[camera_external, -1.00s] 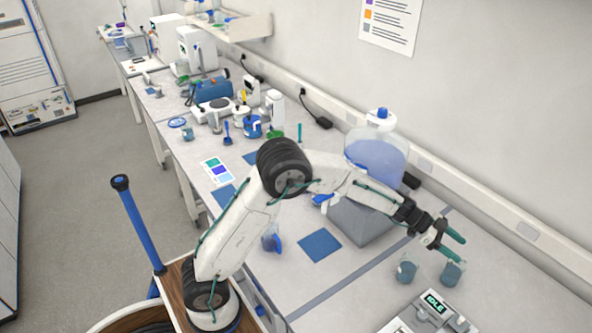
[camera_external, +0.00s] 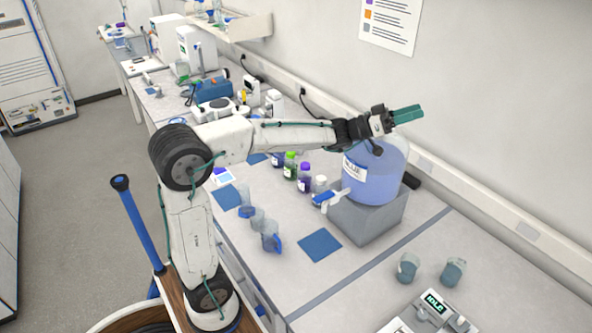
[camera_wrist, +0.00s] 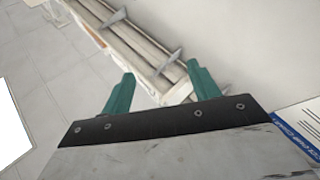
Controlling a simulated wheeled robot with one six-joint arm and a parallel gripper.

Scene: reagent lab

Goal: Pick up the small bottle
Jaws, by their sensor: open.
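Several small bottles stand in a row on the bench in the external view, among them one with a green cap (camera_external: 290,166), one with a purple cap (camera_external: 304,178) and one with a white cap (camera_external: 319,188). I cannot tell which one the task means. My gripper (camera_external: 408,114) is raised at the right of the bottles, in front of the large blue jug's top, and points right. In the wrist view my gripper (camera_wrist: 160,84) is open with nothing between its two green fingers. No bottle shows in the wrist view.
The large jug (camera_external: 376,178) of blue liquid stands on a grey block (camera_external: 368,220) beside the bottles. Beakers (camera_external: 270,240) stand at the front edge, and two more (camera_external: 408,267) stand right. A blue mat (camera_external: 320,245) lies clear between. A device (camera_external: 436,312) reads IDLE.

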